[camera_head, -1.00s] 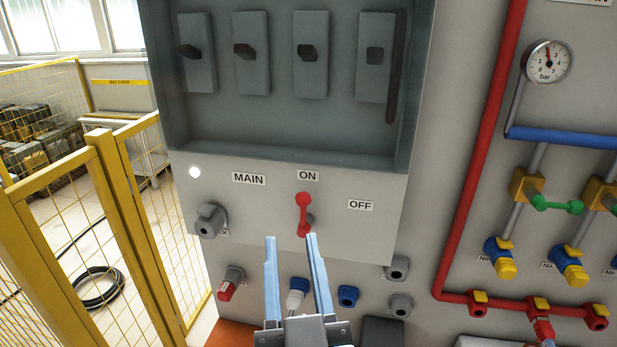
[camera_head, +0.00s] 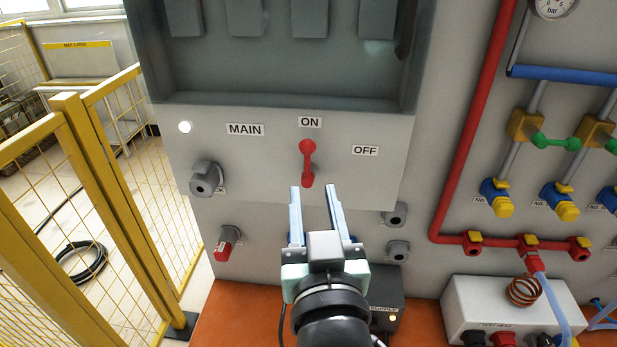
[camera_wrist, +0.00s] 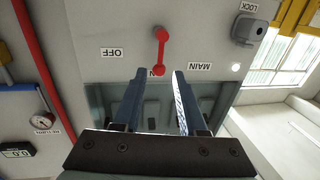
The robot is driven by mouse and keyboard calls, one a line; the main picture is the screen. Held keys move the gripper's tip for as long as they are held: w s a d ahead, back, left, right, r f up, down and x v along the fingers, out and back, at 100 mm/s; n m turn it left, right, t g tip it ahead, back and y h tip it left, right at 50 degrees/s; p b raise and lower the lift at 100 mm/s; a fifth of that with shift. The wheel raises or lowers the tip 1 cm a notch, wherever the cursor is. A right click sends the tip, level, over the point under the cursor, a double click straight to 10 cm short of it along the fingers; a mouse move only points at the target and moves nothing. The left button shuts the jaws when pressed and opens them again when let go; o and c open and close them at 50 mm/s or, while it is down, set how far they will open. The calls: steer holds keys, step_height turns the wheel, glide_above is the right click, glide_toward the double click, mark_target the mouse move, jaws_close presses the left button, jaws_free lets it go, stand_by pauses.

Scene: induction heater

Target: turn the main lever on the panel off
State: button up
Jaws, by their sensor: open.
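The red main lever (camera_head: 307,160) is on the grey panel (camera_head: 270,165), its knob up toward the ON label (camera_head: 310,122). The OFF label (camera_head: 365,150) is to its right and the MAIN label (camera_head: 245,130) to its left. My gripper (camera_head: 314,190) is open and empty, its two blue fingers pointing up toward the lever, with the tips around the height of its lower end. In the wrist view, which is upside down, the lever (camera_wrist: 160,50) shows beyond the fingertips (camera_wrist: 159,72), roughly between them. I cannot tell the exact gap to the lever.
A recessed box with grey switches (camera_head: 244,15) is above the lever. A grey knob (camera_head: 206,179) and a red socket (camera_head: 228,243) are to the left. A red pipe (camera_head: 470,130) runs at right. A yellow mesh fence (camera_head: 110,180) stands at left.

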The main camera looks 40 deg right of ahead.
mark_target(308, 163)
steer(key=p+x, duration=0.3)
steer(key=x, duration=0.3)
steer(key=shift+w+d+r, duration=0.1)
steer(key=shift+w+d, duration=0.1)
steer(key=shift+w, duration=0.15)
steer(key=shift+w+d, duration=0.4)
jaws_close()
stand_by(0.8)
